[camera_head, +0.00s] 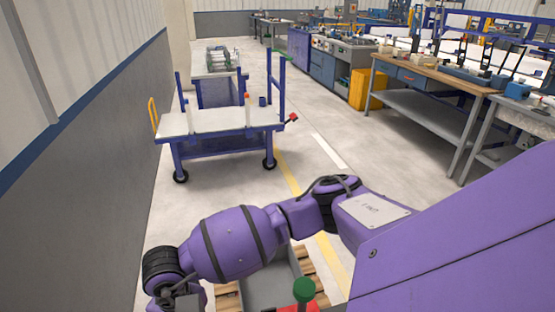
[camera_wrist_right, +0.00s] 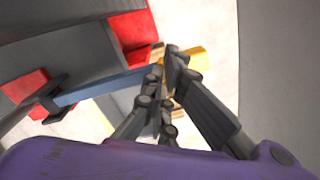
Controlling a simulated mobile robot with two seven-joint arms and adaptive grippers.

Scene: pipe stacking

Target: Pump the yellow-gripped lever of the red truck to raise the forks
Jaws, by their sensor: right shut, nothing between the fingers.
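In the right wrist view, red parts of the truck (camera_wrist_right: 135,30) show at the top and left beside dark grey panels. A blue-grey bar (camera_wrist_right: 110,87) runs from a dark bracket at the left towards my fingertips; it looks like the lever. A yellow piece (camera_wrist_right: 196,60), likely its grip, shows just behind the fingertips and is partly hidden. My right gripper (camera_wrist_right: 170,70) is shut and empty, its fingers overlapping the bar's end in the picture; I cannot tell whether they touch. In the head view, my purple arm hides most of the space below. My left gripper is not in view.
In the head view, a green knob (camera_head: 304,289) on a red part, a grey bin (camera_head: 272,285) and wooden slats (camera_head: 312,268) lie low in front. A blue-framed cart (camera_head: 215,122) stands ahead, a wall (camera_head: 80,170) runs left, and workbenches (camera_head: 430,105) stand right. The floor between is clear.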

